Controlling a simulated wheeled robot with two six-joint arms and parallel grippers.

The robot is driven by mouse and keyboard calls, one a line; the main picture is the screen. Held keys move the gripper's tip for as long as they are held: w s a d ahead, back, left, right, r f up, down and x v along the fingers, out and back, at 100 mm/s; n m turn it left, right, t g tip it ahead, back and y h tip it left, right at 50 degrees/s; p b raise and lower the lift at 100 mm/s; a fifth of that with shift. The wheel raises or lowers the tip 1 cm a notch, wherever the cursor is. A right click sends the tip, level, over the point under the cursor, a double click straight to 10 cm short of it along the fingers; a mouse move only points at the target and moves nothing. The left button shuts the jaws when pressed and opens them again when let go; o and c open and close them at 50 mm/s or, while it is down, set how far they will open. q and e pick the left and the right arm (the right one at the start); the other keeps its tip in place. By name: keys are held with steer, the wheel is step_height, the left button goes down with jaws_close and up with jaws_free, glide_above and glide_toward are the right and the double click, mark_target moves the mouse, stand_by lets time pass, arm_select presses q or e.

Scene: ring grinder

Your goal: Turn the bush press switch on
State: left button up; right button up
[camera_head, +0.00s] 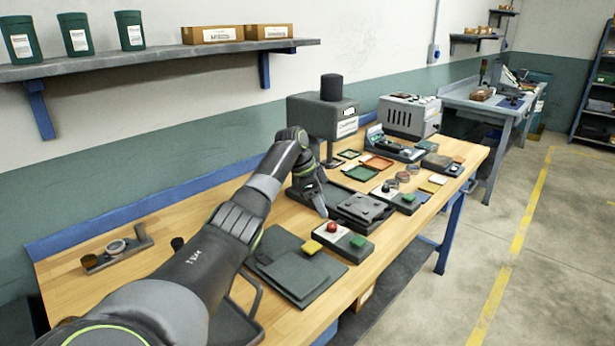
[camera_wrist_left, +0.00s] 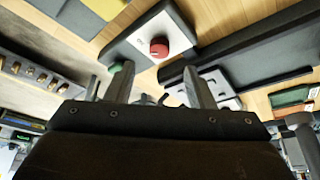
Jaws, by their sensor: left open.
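The bush press is likely the grey machine (camera_head: 323,114) with a black cylinder on top, at the back of the bench. In front of it a control box (camera_head: 343,242) carries a red button (camera_head: 332,227) and a green button (camera_head: 358,241). I cannot tell whether this is the bush press switch. My left gripper (camera_head: 322,208) is above the bench, just behind this box, fingers pointing down. In the left wrist view, the open, empty fingers (camera_wrist_left: 158,92) are near a red button (camera_wrist_left: 159,47); a green button (camera_wrist_left: 115,68) is partly hidden by one finger. My right gripper is out of view.
A second button box (camera_head: 397,197) stands further right, near a grey machine (camera_head: 408,117). A dark plate (camera_head: 298,275) lies in front. A dark block (camera_head: 362,208) is beside the gripper. A shelf (camera_head: 150,60) hangs on the wall. Bare wood shows at left.

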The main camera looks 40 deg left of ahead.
arm_select(q)
steer(key=b+v, duration=0.1)
steer(key=v, duration=0.9)
steer(key=shift+a+r, duration=0.2)
steer(key=shift+r, duration=0.1)
